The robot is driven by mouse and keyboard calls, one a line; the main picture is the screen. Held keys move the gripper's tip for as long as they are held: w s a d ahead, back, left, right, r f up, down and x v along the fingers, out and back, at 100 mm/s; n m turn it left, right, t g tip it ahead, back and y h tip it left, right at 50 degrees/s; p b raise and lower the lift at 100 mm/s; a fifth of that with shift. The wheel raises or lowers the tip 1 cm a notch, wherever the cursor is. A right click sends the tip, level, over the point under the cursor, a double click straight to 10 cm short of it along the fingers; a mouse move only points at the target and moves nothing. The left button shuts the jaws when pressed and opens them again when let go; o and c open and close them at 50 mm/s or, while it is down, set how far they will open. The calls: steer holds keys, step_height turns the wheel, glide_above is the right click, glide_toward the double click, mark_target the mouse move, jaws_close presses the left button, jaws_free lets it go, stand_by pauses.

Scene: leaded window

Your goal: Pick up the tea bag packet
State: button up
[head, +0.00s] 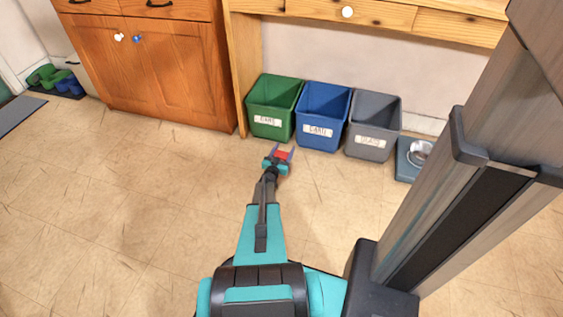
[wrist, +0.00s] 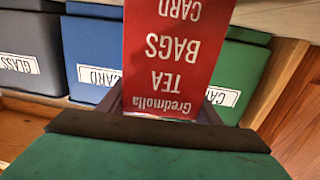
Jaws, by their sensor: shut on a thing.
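The tea bag packet (wrist: 175,50) is a red box with white print reading "Gredmolla TEA BAGS CARD", upside down in the wrist view. It fills the upper middle of that view. In the head view the packet (head: 283,155) is a small red patch at the end of my arm. My gripper (head: 279,160) is shut on the packet, in front of the green and blue bins. In the wrist view dark fingers of my gripper (wrist: 160,108) show on either side of the packet's lower end. The packet's far end is cut off by the frame.
A green bin (head: 272,108), a blue bin (head: 321,117) labelled CARD and a grey bin (head: 372,126) stand in a row under a wooden desk (head: 390,17). A metal bowl (head: 420,153) on a blue-grey mat is at right. A wooden cabinet (head: 160,75) stands left. The floor between is clear.

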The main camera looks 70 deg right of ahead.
steer(key=s+a+r+p, duration=0.2)
steer(key=s+a, duration=0.1)
steer(key=a, duration=0.4)
steer(key=s+a+r+p, duration=0.2)
steer(key=s+a+r, duration=0.1)
steer(key=a, duration=0.4)
steer(key=shift+s+p, duration=0.4)
steer(key=shift+s, duration=0.4)
steer(key=shift+w, duration=0.1)
